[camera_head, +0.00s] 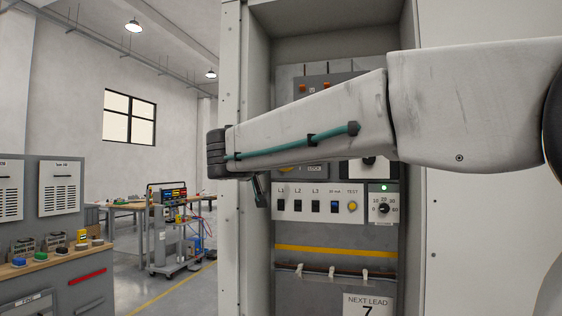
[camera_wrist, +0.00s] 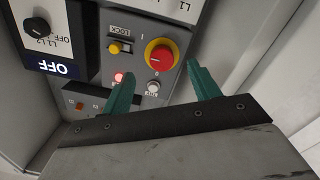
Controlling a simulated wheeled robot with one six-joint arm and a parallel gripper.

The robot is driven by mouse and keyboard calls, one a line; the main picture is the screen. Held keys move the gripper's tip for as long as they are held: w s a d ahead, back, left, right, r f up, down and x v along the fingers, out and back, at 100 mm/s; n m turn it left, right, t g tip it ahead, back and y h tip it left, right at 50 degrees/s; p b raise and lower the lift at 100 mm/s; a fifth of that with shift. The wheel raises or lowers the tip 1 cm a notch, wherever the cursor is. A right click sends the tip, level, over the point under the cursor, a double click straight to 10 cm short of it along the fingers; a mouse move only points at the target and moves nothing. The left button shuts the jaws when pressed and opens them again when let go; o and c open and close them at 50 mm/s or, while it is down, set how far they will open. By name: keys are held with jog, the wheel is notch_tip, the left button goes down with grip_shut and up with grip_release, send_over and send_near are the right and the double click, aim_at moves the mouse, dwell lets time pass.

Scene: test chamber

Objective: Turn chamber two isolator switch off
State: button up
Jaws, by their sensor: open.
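In the wrist view a red rotary knob on a yellow round base, the isolator switch (camera_wrist: 161,55), sits on a grey panel with marks "I" and "O" near it. A small pale mark shows on the knob; which position it points to is hard to tell. My gripper (camera_wrist: 163,67) is open, its two green fingers apart with the knob between and just beyond the tips in the picture. I cannot tell whether they touch. In the head view my arm hides most of the switch; only a yellow edge (camera_head: 290,171) shows below it. Part of my gripper (camera_head: 260,190) shows there.
A lock tab (camera_wrist: 119,47), a lit red lamp (camera_wrist: 119,77) and a white button (camera_wrist: 152,88) lie close to the knob. The cabinet wall (camera_head: 230,120) stands close on the left. A row of L1 to L3 switches (camera_head: 315,205) and a dial (camera_head: 383,208) sit lower.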

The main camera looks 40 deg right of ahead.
jog(key=x, duration=0.8)
jog(key=shift+w+a+r, duration=0.2)
jog(key=shift+w+r, duration=0.05)
jog(key=shift+r, duration=0.35)
jog(key=c, duration=1)
